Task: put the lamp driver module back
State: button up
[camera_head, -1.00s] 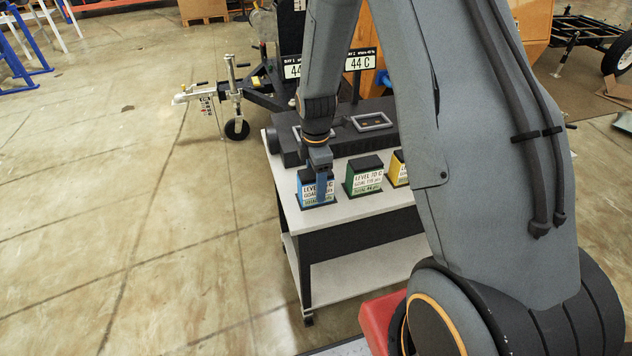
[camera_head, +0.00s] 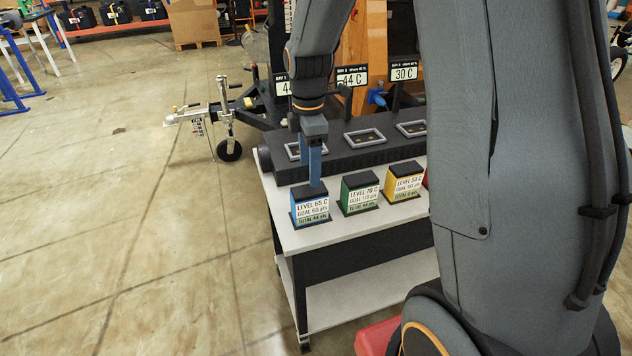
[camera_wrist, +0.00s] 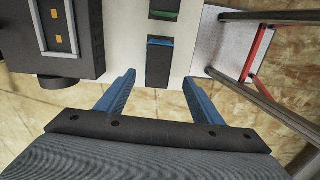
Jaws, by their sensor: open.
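A blue block with a black top and a white label (camera_head: 310,206) stands upright on the white cart top. Green (camera_head: 359,195) and yellow (camera_head: 404,184) labelled blocks stand in a row to its right. I cannot tell whether any of these is the lamp driver module. My gripper (camera_head: 315,182) points down over the blue block, its fingertips at or just above the black top. In the wrist view the gripper (camera_wrist: 159,80) is open with nothing between its blue fingers; the blue block (camera_wrist: 159,62) lies just beyond the tips.
A long black housing (camera_head: 340,158) with framed openings (camera_head: 365,137) lies behind the blocks; one opening with orange contacts (camera_wrist: 57,27) shows in the wrist view. Temperature signs (camera_head: 404,74) stand behind it. A trailer jack (camera_head: 225,125) is at left.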

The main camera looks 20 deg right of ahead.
jog(key=s+r+m+t, duration=0.1)
jog(key=s+m, duration=1.6)
jog(key=shift+r+m, duration=0.2)
jog(key=shift+m, duration=0.1)
